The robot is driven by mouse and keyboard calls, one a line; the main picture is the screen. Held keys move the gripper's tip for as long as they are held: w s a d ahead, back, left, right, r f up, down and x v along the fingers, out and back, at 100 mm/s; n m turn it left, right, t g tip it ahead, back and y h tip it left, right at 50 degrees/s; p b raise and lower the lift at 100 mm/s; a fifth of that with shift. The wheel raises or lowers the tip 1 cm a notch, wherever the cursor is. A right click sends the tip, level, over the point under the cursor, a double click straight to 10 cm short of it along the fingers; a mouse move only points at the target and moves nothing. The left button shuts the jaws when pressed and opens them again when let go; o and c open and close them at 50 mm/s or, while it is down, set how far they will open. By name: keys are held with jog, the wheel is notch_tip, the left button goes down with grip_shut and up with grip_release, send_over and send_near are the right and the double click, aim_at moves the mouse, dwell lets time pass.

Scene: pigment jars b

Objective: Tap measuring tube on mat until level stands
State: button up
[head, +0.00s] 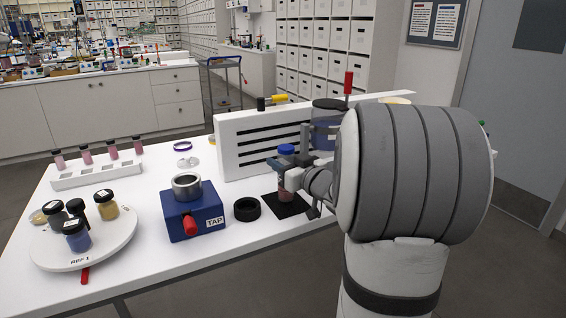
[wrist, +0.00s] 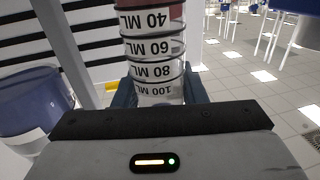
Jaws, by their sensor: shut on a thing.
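The measuring tube (head: 285,185) stands upright with a blue cap (head: 286,149) and a pinkish lower part. My gripper (head: 289,165) is shut around its upper part. The tube's base is over the black mat (head: 290,207); I cannot tell whether it touches. In the wrist view the tube (wrist: 155,48) shows marks from 40 ML to 100 ML between the fingers of my gripper (wrist: 158,92). A reddish content shows near and above the 40 ML mark, but its surface is not clear.
A blue TAP device (head: 193,215) and a black ring (head: 247,209) stand left of the mat. A white slotted panel (head: 235,150) stands close behind. A large blue-banded jar (head: 325,133) is behind my gripper. A round turntable (head: 110,245) with jars is at far left.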

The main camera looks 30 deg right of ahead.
jog(key=o, duration=0.9)
jog(key=shift+f+b, duration=0.5)
jog(key=shift+f, duration=0.2)
jog(key=shift+c, duration=0.3)
